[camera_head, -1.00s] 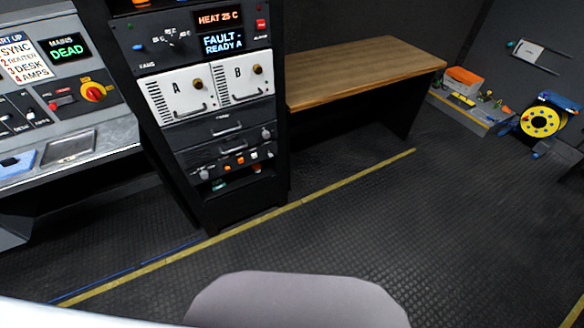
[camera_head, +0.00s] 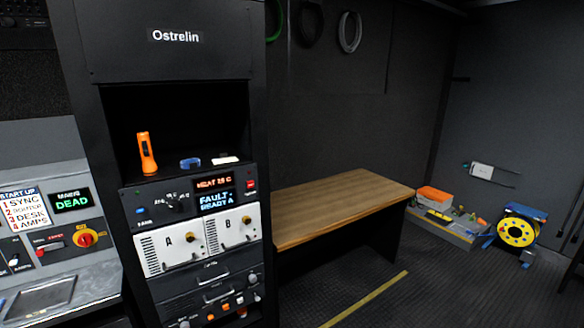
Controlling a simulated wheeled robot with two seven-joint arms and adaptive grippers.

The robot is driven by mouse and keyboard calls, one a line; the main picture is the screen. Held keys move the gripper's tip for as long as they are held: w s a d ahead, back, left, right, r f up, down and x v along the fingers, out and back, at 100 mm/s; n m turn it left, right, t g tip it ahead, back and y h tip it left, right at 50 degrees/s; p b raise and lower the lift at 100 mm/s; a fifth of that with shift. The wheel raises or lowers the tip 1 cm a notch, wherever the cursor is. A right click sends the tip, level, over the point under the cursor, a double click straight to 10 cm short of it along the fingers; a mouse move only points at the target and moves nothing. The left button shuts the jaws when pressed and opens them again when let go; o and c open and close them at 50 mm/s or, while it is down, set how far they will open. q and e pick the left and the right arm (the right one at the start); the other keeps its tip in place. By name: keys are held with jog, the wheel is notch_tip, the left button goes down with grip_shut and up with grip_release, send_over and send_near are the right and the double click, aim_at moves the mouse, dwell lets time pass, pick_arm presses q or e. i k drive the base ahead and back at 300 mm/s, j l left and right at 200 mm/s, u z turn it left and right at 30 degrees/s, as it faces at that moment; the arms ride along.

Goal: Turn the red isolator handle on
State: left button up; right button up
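The red isolator handle (camera_head: 84,238) is a red rotary knob on a round yellow plate. It sits at the right side of the sloped grey control panel (camera_head: 58,222) at the left of the head view. Just above it, a small display (camera_head: 71,201) reads "MAINS DEAD" in green. The handle's exact angle is too small to read. Neither of my grippers is in view.
A black rack (camera_head: 171,45) marked "Ostrelin" stands just right of the panel, with an orange torch (camera_head: 146,154) on its shelf and "FAULT - READY A" on a display (camera_head: 216,199). A wooden bench (camera_head: 340,205) and a yellow cable reel (camera_head: 516,232) are farther right. Floor in front is open.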

aim_at(85, 240)
jog(key=u, duration=1.5)
jog(key=k+j, duration=0.05)
jog(key=j, duration=0.05)
